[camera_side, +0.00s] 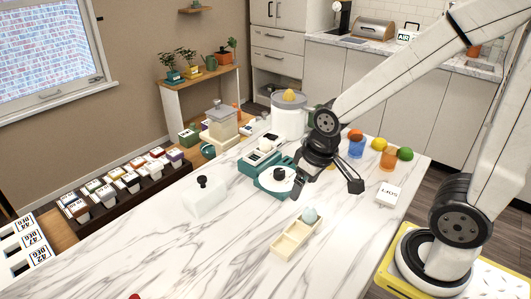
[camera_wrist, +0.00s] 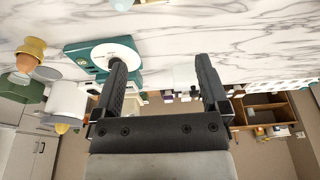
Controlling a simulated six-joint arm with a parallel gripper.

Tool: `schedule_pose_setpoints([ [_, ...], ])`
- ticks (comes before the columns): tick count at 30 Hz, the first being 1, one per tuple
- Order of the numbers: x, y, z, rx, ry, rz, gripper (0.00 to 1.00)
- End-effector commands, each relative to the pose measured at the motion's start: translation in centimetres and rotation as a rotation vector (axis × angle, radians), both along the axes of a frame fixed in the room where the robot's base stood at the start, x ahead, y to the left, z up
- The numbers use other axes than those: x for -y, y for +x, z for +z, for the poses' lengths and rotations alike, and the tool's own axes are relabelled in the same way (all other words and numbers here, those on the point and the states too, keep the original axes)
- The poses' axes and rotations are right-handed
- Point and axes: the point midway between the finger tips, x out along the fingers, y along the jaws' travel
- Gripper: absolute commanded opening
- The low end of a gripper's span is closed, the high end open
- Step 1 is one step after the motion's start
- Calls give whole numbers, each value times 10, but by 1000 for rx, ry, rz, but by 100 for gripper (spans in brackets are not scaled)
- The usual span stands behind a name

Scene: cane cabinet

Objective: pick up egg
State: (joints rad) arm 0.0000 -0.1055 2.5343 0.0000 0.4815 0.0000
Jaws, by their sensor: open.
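A pale blue-green egg (camera_side: 310,214) sits in the right end of a small beige wooden tray (camera_side: 285,243) on the marble counter. In the wrist view, what looks like the egg (camera_wrist: 122,4) shows at the top edge, cut off, beside a sliver of the tray (camera_wrist: 150,2). My gripper (camera_side: 328,190) is open and empty. It is above the counter, beyond and a little right of the egg in the side view, apart from it. In the wrist view its two fingers (camera_wrist: 160,68) are wide apart with nothing held between them.
A teal scale (camera_side: 275,178) stands beside my gripper, and a white juicer (camera_side: 290,115) behind. The front counter is mostly clear.

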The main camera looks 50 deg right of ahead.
Motion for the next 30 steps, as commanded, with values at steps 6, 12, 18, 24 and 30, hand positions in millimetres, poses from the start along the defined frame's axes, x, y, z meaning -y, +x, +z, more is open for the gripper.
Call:
schedule_pose_setpoints([
  [6,0,1,17,4,0,0,95],
  [12,3,8,20,-24,32,-75,95],
  [18,8,21,21,-59,85,-194,95],
  [24,16,39,22,-110,161,-353,95],
  [30,31,69,22,-191,293,-603,95],
])
